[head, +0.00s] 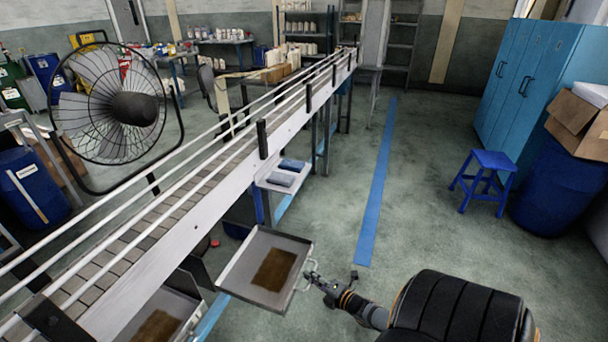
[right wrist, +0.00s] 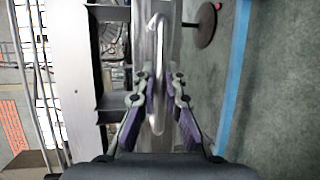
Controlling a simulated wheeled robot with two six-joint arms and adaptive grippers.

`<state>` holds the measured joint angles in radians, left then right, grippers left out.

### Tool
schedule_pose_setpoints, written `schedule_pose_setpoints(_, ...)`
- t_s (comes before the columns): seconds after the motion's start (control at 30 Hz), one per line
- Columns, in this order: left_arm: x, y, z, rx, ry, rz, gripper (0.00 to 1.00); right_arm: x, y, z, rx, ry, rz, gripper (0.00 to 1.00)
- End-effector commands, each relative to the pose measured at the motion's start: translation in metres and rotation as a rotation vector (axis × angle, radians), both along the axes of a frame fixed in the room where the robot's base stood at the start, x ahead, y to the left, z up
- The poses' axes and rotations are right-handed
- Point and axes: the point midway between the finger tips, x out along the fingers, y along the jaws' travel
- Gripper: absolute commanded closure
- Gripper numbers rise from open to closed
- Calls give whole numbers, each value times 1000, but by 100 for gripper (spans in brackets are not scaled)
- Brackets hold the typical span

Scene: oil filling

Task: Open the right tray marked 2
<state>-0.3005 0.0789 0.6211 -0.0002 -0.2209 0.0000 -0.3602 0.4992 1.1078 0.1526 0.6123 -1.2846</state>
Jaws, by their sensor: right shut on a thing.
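The right tray (head: 235,262) is a shallow grey metal tray with a brown patch inside. It sticks out from below the conveyor in the head view. No number can be read on it. My right gripper (head: 312,279) is at the handle on the tray's right side. In the right wrist view, the right gripper (right wrist: 160,108) has its purple-padded fingers on both sides of the metal handle (right wrist: 156,75), shut on it. My left gripper is not in view.
A second tray (head: 190,305) with a brown patch lies lower left, partly cut off. The long conveyor (head: 190,225) runs diagonally above the trays. A blue floor stripe (head: 378,190) and clear floor lie to the right. A blue stool (head: 484,178) stands farther off.

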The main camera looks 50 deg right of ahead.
Motion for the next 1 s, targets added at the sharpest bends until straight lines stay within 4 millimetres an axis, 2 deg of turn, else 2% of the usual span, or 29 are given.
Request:
schedule_pose_setpoints(0.47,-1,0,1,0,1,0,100,-1,-1,1,1,-2,0,100)
schedule_pose_setpoints(0.5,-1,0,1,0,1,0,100,-1,0,1,1,-2,0,85)
schedule_pose_setpoints(0.57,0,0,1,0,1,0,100,-2,0,1,1,-2,0,79)
schedule_pose_setpoints(0.87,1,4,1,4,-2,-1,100,-3,0,1,1,-1,1,79)
schedule_pose_setpoints(1.0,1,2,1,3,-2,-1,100,-23,0,3,1,1,2,79)
